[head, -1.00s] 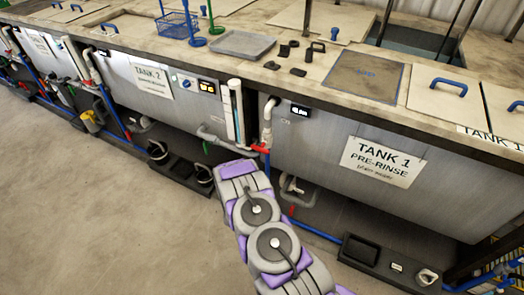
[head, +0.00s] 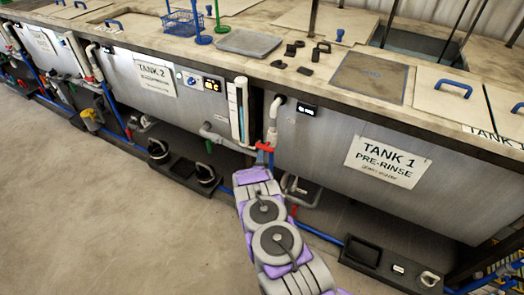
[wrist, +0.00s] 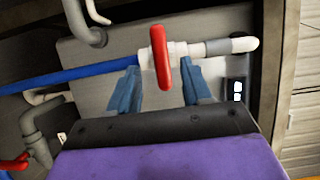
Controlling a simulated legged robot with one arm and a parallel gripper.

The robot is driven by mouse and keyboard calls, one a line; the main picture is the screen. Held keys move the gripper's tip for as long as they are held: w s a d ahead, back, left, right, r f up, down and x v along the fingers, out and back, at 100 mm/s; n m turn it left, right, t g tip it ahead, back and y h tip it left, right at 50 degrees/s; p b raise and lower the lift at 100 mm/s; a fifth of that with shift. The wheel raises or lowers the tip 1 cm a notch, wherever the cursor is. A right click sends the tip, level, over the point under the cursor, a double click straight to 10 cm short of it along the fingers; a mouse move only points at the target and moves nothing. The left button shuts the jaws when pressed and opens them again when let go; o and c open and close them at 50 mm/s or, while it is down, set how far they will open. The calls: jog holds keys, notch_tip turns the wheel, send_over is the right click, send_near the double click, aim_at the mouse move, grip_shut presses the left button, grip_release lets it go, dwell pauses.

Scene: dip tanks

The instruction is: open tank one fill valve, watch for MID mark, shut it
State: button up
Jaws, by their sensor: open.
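The tank one front panel (head: 310,150) carries a sign reading TANK 1 PRE-RINSE (head: 388,162). A red valve handle (head: 264,147) sits on the pipe at the panel's left edge. In the wrist view the red handle (wrist: 161,58) stands crosswise to the white and blue pipe. My gripper (wrist: 160,82) is open, with one blue finger on each side of the handle and a visible gap to each. In the head view my arm hides most of the gripper (head: 262,160). A vertical level tube (head: 239,110) stands left of the valve; its marks are too small to read.
A small dark display (head: 307,110) is on the tank one panel. Grey drain pipes (head: 297,190) and a blue floor pipe (head: 320,233) run below. Tank 2 (head: 125,85) stands to the left.

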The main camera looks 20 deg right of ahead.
aim_at(263, 148)
jog(key=w+d, duration=0.2)
jog(key=w+d+b, duration=0.1)
jog(key=w+d, duration=0.2)
jog(key=shift+f, duration=0.2)
jog(key=shift+w+a, duration=0.1)
jog(key=shift+w, duration=0.15)
jog(key=shift+w+a+r, duration=0.15)
jog(key=shift+w+a, duration=0.15)
jog(key=shift+a, duration=0.1)
jog(key=shift+d, duration=0.75)
jog(key=c, duration=0.3)
jog(key=shift+a, duration=0.5)
jog(key=c, duration=0.5)
grip_shut()
